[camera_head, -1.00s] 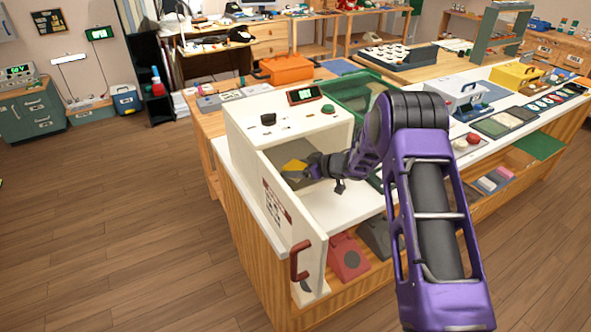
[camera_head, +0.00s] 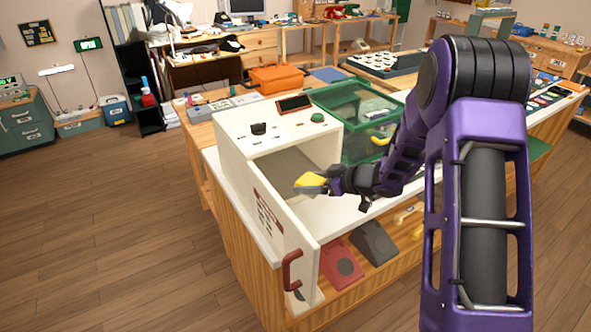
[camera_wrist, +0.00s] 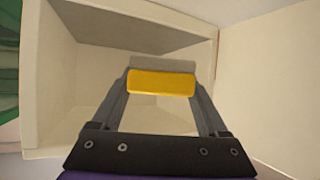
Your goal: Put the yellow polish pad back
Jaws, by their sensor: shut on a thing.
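The yellow polish pad (camera_wrist: 162,83) is between the two fingers of my gripper (camera_wrist: 162,90) in the wrist view, with a grey edge showing behind it. In the head view the yellow pad (camera_head: 309,182) shows at the tip of my gripper (camera_head: 318,183), at the open front of a white cabinet (camera_head: 232,145). The cabinet's door (camera_head: 277,235) stands open toward the viewer. The wrist view shows the cabinet's interior (camera_wrist: 100,75) ahead of the pad and looks empty where it can be seen.
A green transparent case (camera_head: 350,118) stands right of the cabinet. A red phone (camera_head: 340,262) and a dark phone (camera_head: 374,242) lie on the shelf below. An orange case (camera_head: 277,78) is behind. The open door bounds the left side of the cabinet front.

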